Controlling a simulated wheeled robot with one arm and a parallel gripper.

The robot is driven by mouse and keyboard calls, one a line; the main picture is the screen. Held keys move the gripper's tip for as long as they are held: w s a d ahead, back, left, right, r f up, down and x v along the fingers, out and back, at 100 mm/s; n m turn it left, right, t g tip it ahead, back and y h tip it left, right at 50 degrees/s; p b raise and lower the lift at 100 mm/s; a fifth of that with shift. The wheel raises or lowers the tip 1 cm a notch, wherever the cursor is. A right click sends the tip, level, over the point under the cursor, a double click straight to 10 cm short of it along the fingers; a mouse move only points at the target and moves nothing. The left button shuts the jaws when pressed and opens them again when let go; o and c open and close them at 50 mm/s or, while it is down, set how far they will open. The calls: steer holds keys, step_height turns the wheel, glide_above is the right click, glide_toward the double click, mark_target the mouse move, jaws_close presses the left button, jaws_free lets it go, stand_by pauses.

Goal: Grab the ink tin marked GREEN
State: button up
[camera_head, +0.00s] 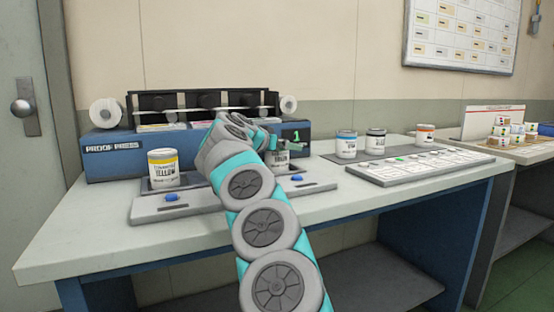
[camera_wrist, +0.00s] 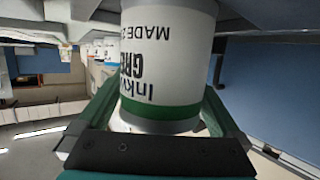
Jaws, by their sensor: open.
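The tin marked GREEN (camera_wrist: 160,75) fills the middle of the wrist view. It appears upside down there, white with a green band, and its lettering shows "Inkw" and "GR", with the rest curving out of sight. My gripper (camera_wrist: 162,98) is open, with one finger on each side of the tin. Whether the fingers touch it I cannot tell. In the head view my gripper (camera_head: 291,146) is at the right part of the blue proof press, and the tin (camera_head: 281,160) there is partly hidden by my arm.
A yellow-labelled tin (camera_head: 163,168) stands left of my arm on the press's front. Several tins, including a blue-banded one (camera_head: 346,145), stand to the right behind a flat card (camera_head: 420,164). The proof press (camera_head: 112,152) stands behind my arm. The bench's front left (camera_head: 85,240) is clear.

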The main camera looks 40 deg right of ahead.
jaws_close()
stand_by(0.8)
steer(key=shift+r, duration=0.1)
